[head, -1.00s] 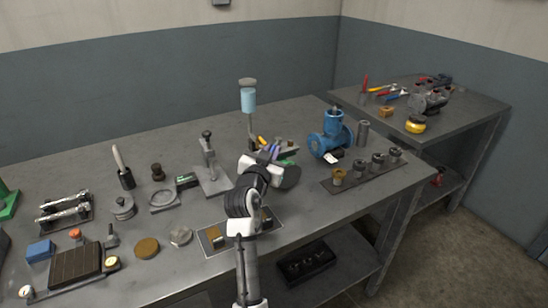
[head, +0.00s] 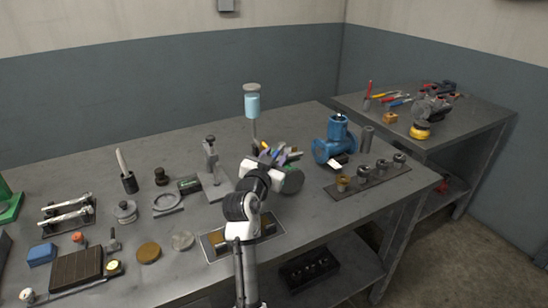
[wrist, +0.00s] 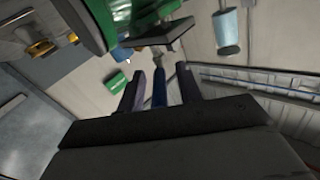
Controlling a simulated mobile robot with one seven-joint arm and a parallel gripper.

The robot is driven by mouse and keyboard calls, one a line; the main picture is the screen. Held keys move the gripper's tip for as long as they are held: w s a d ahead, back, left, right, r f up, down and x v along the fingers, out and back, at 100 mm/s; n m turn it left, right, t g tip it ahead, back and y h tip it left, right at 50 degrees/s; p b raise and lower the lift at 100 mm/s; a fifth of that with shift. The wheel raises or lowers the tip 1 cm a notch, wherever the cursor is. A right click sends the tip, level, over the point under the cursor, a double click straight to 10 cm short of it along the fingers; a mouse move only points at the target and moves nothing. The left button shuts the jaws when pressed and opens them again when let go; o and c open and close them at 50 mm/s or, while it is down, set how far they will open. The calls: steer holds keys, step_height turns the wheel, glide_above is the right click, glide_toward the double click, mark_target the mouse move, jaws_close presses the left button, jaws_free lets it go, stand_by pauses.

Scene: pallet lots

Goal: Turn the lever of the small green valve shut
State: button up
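In the wrist view a green body (wrist: 88,22) fills the upper left, close to the camera, and a smaller green piece (wrist: 118,82) shows below it. Which of these belongs to the small green valve I cannot tell. My gripper (wrist: 170,80) has its two dark fingers apart, with a blue bar-like piece (wrist: 159,88) showing between or just beyond them; contact is not clear. In the head view my gripper (head: 291,180) is over the middle of the bench, and my own wrist hides most of what lies behind it.
A large blue valve (head: 334,147) stands right of my gripper, near a rack of fittings (head: 350,190). A light blue cylinder on a stand (head: 252,105) rises behind. A metal stand (head: 212,165) is to the left. A tray (head: 220,252) lies in front.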

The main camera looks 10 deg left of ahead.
steer(key=b+v, duration=0.4)
steer(key=v, duration=0.9)
steer(key=shift+s, duration=0.4)
steer(key=shift+c, duration=0.2)
